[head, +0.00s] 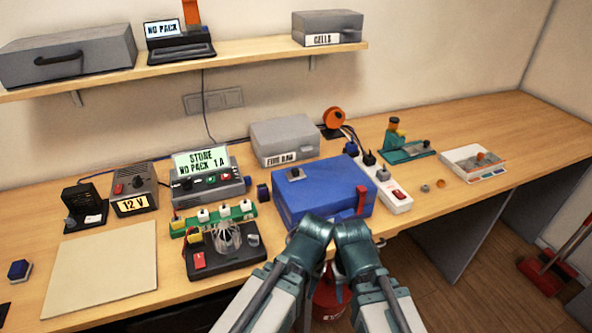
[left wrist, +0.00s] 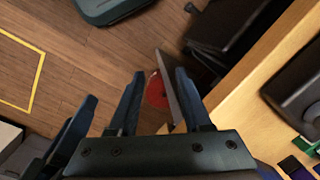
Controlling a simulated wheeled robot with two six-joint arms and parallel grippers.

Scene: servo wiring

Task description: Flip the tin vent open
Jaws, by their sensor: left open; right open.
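The blue tin (head: 338,205) stands shut at the middle of the bench, near the front edge. My right gripper (head: 342,290) is open, low in front of the bench edge, mostly hidden by my arms. My left gripper (left wrist: 158,100) is open and empty in the left wrist view, pointing down past the bench edge. Both are apart from the tin.
A black board with a wire guard (head: 230,238) lies left of the tin. A grey case (head: 284,140) stands behind it, and a white power strip (head: 392,190) is at its right. A red bucket (left wrist: 157,90) is below the bench edge.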

